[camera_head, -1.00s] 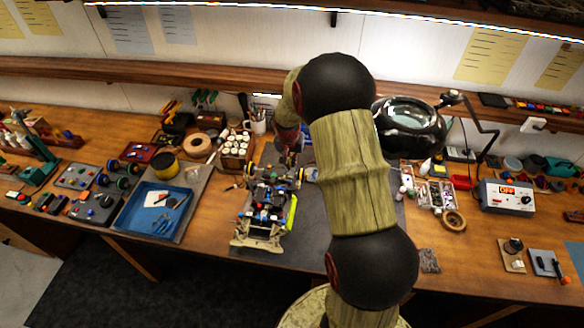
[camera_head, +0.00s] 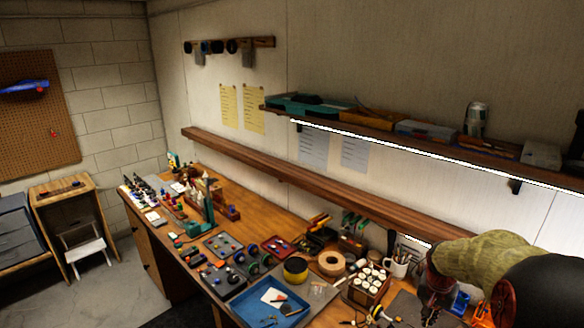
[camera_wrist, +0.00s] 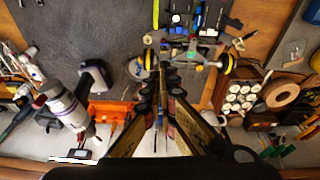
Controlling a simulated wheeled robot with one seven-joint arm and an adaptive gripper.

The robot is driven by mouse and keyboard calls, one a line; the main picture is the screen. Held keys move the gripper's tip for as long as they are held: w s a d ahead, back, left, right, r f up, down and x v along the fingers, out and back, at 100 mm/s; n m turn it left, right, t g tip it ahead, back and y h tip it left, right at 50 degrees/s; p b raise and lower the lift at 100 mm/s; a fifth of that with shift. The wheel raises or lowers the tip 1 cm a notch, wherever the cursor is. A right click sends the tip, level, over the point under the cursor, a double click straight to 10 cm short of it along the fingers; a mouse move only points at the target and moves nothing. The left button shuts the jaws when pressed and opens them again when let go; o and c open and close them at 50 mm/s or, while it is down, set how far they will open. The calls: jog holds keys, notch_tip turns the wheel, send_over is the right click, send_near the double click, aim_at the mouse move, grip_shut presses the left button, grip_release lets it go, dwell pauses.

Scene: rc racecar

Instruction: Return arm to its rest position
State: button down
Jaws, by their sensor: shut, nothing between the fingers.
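My gripper (camera_wrist: 167,85) points down the middle of the wrist view, its two fingers together with nothing between them. The RC car chassis (camera_wrist: 190,22) with blue and black parts lies on the grey mat (camera_wrist: 105,35), just beyond the fingertips in that picture. An axle with yellow-ringed wheels (camera_wrist: 228,65) sits at the chassis end close to the fingertips; whether they touch it I cannot tell. In the head view my arm (camera_head: 485,258) fills the lower right corner and reaches over the bench.
The wooden bench (camera_head: 255,208) is crowded: a blue tray (camera_head: 250,310), a yellow tape roll (camera_head: 295,269), a bottle rack (camera_head: 367,287) and a mug (camera_head: 398,264). A long shelf (camera_head: 330,182) runs along the wall behind.

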jog(key=s+a+n+t+y+b, duration=0.2)
jog(key=s+a+n+b, duration=0.6)
jog(key=s+a+b, duration=1)
jog(key=s+a+t, duration=0.2)
jog(key=s+a, duration=0.4)
jog(key=a, duration=0.1)
jog(key=shift+s+r+n, duration=0.25)
jog(key=shift+r+n, duration=0.05)
jog(key=shift+r, duration=0.1)
